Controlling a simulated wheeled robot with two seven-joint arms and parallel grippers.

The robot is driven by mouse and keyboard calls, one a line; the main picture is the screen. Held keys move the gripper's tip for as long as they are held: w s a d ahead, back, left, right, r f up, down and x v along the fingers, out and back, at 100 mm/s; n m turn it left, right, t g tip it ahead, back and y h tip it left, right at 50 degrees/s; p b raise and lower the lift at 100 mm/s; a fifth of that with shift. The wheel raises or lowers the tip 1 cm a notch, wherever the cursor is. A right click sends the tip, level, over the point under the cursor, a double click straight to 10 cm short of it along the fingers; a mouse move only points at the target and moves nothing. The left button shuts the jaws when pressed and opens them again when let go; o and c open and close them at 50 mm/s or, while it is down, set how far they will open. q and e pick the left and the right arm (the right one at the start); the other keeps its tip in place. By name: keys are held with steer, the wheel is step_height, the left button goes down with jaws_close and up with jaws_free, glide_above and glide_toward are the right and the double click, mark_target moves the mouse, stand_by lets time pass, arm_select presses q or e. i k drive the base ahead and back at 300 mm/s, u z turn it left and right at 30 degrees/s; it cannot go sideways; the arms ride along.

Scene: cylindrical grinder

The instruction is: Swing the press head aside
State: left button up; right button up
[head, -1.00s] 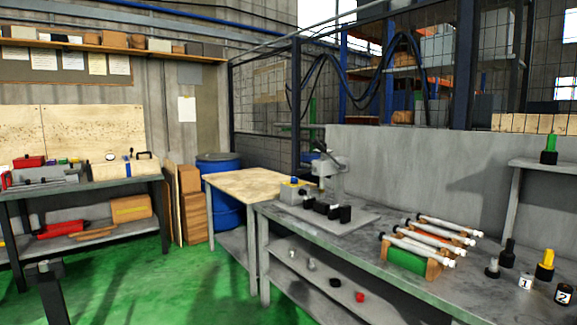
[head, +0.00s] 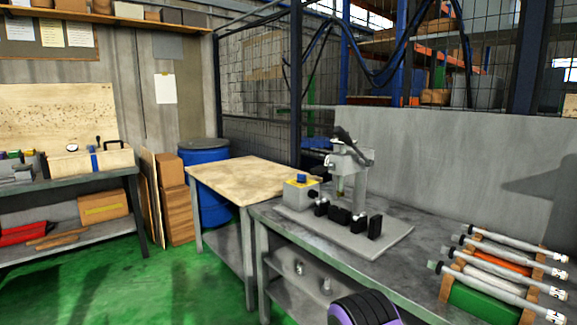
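The press (head: 352,190) stands on a grey base plate (head: 372,240) on the metal workbench, right of the picture's middle in the head view. Its pale grey head (head: 349,156) sits at the top of a column, with a dark lever (head: 342,134) on top. The head overhangs several black blocks (head: 340,216) on the plate. A grey and yellow box with a blue button (head: 301,180) stands at the plate's left end.
Pale rods on a rack with green and orange parts (head: 487,299) lie at the bench's right. A wooden-topped table (head: 250,178) adjoins its left end, with a blue barrel (head: 207,160) behind. A grey panel (head: 450,160) stands behind the bench. Green floor (head: 150,290) is open at left.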

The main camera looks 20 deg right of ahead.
mark_target(350, 163)
steer(key=z, duration=0.15)
steer(key=i, duration=0.95)
steer(key=z, duration=1.05)
steer(key=i, duration=0.75)
steer(key=z, duration=0.55)
